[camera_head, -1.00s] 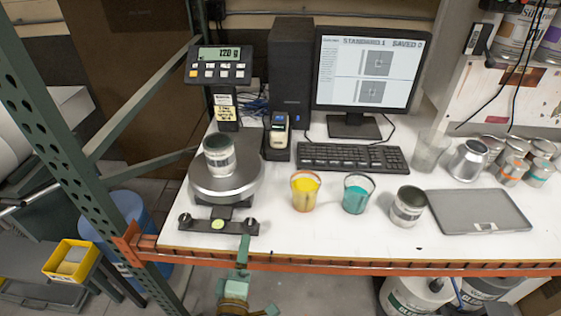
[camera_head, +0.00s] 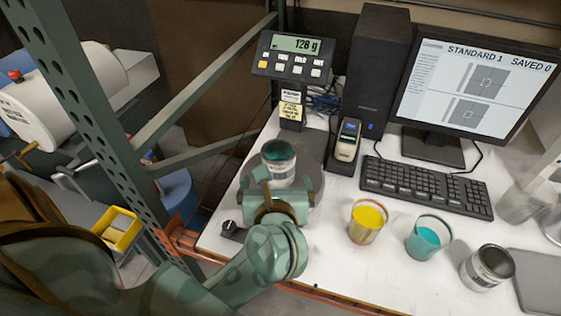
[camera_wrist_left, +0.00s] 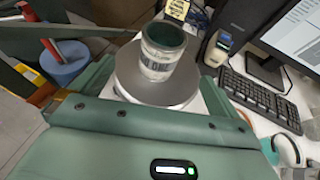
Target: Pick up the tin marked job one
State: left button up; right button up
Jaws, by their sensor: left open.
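A tin with a dark green top and a pale label (camera_head: 280,160) stands upright on the round pan of the scale. In the left wrist view this tin (camera_wrist_left: 158,68) shows large, and its label print seems to end in "ONE". My left gripper (camera_head: 281,190) is open just in front of the tin in the head view, hiding its lower part. In the left wrist view the fingers lie to either side of the tin's lower front; I cannot tell whether they touch it. A second, dark-topped tin (camera_head: 487,267) stands at the right on the bench. My right gripper is not in view.
The scale display (camera_head: 296,44) reads about 128 g. A yellow cup (camera_head: 367,222) and a teal cup (camera_head: 428,238) stand to the right. A keyboard (camera_head: 425,187), handheld device (camera_head: 346,140) and monitor (camera_head: 478,85) are behind. A green rack post (camera_head: 85,110) stands at left.

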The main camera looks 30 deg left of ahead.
aim_at(277, 166)
pick_arm(q)
jog(key=b+x, duration=0.2)
jog(key=x, duration=0.6)
jog(key=shift+f+b, duration=0.1)
jog(key=shift+b, duration=0.3)
jog(key=shift+w+a, duration=0.15)
jog(key=shift+w, duration=0.15)
jog(key=b+x, duration=0.2)
jog(key=x, duration=0.2)
jog(key=shift+w+f+b, duration=0.1)
jog(key=shift+b, duration=0.25)
jog(key=shift+w, duration=0.3)
jog(key=shift+s, duration=0.15)
jog(key=shift+c, duration=0.9)
jog(key=c, duration=0.9)
